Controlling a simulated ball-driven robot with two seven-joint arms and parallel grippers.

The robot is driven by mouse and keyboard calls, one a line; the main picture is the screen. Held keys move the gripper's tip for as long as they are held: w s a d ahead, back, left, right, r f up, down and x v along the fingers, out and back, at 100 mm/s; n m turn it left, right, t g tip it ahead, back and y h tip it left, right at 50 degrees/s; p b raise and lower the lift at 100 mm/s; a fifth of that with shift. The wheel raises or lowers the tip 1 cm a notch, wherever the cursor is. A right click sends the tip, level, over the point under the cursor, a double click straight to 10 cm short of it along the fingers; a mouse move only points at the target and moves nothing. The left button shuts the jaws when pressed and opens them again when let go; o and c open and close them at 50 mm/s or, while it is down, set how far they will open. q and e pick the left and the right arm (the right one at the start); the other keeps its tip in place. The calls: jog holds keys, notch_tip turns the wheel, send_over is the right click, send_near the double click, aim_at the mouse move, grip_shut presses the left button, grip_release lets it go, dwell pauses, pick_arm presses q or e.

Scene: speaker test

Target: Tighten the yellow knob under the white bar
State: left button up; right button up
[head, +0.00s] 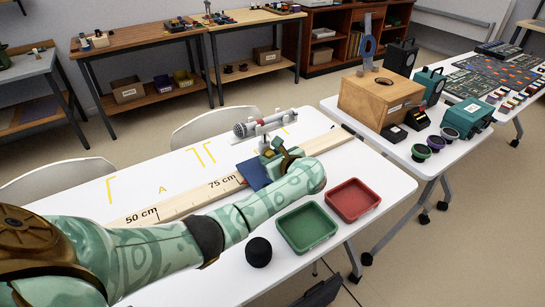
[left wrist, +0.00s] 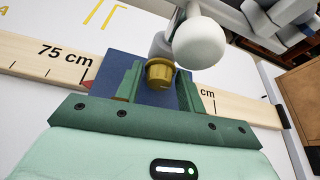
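The yellow knob (left wrist: 160,74) shows brass-coloured in the left wrist view, below a white holder with a round white end (left wrist: 199,42). My left gripper (left wrist: 161,88) has one dark green finger on each side of the knob, very close to it. I cannot tell whether the fingers press on it. In the head view my left gripper (head: 279,158) is at the foot of the white bar (head: 264,127), which carries a grey mesh-ended cylinder (head: 258,124). The knob itself is hard to make out there. My right gripper is not in view.
A wooden ruler board (head: 180,204) runs along the white table, with a blue plate (head: 253,173) on it. A green tray (head: 307,227), a red tray (head: 353,199) and a black round piece (head: 258,252) are at the near right. A wooden box (head: 380,98) stands on another table.

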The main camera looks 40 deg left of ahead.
pick_arm(q)
jog(key=c, duration=0.6)
jog(key=shift+d+f+m+g+b, duration=0.1)
jog(key=shift+f+m+g+b, duration=0.25)
jog(key=shift+b, duration=0.4)
jog(key=shift+w+r+m+g+b, duration=0.15)
jog(key=shift+m+g+b, duration=0.1)
jog(key=shift+m+b, duration=0.25)
jog(key=shift+m+g+y+b, duration=0.6)
jog(key=shift+m+g, duration=0.4)
jog(key=shift+m, duration=0.55)
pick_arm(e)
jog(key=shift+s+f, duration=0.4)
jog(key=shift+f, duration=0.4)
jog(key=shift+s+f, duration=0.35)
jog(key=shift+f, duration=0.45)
pick_arm(q)
jog(key=shift+r, duration=0.1)
jog(key=o, duration=1)
